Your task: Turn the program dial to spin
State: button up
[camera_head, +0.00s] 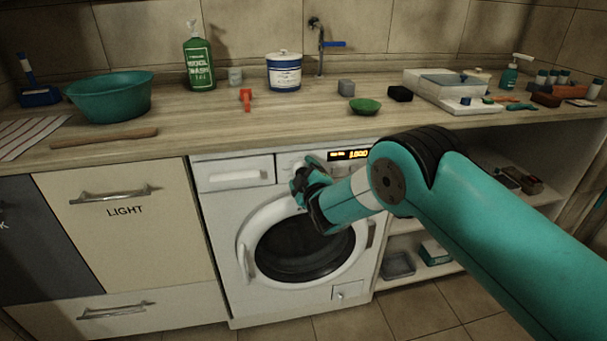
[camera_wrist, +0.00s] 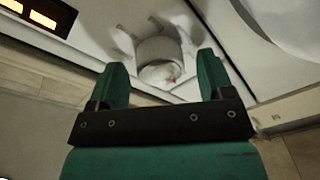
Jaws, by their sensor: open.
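The white washing machine (camera_head: 226,225) stands under the counter, its round door (camera_head: 300,250) closed. Its lit display (camera_head: 349,155) is at the top of the front panel; the display also shows in the wrist view (camera_wrist: 25,22) at the upper left. The program dial (camera_wrist: 158,50) is a round white knob with a small reddish mark, seen in the wrist view. My gripper (camera_wrist: 162,62) is open, one finger on each side of the dial, with visible gaps. In the head view my gripper (camera_head: 304,184) is at the front panel, left of the display, and largely hides the dial.
The detergent drawer (camera_head: 236,174) is left of the dial and looks closed. The counter (camera_head: 200,120) above holds a teal basin (camera_head: 112,97), a green bottle (camera_head: 198,62), a white-and-blue tub (camera_head: 284,72) and a red clip-like item (camera_head: 246,99). Open shelves (camera_head: 425,225) are at right.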

jog(key=c, duration=0.9)
jog(key=shift+f+b, duration=0.15)
jog(key=shift+b, duration=0.2)
jog(key=shift+f+m+b, duration=0.15)
jog(key=shift+m+b, duration=0.85)
jog(key=shift+b, duration=0.2)
jog(key=m+b, duration=0.2)
jog(key=b, duration=0.1)
jog(key=shift+f+m+t, duration=0.15)
jog(key=shift+m+t, duration=0.15)
jog(key=m+b, duration=0.3)
jog(key=b, duration=0.2)
jog(key=shift+m, duration=0.3)
jog(key=shift+r+m+t+b, duration=0.25)
jog(key=shift+m+b, duration=0.25)
jog(key=shift+b, duration=0.25)
